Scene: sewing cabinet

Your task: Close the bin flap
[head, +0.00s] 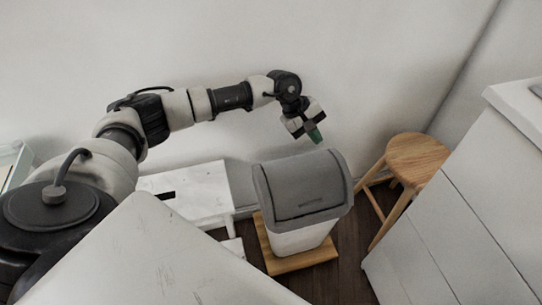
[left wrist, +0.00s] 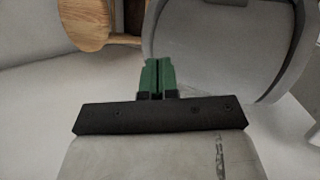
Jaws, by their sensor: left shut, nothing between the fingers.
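In the left wrist view, the shut, empty green fingers (left wrist: 159,66) point at the rounded side of the grey lid (left wrist: 222,45). My right gripper is out of view.
A round wooden stool (head: 418,154) stands right of the bin; its seat also shows in the left wrist view (left wrist: 84,22). A wooden board (head: 300,261) lies under the bin. A white cabinet (head: 450,215) is at the right, and a white wall is behind.

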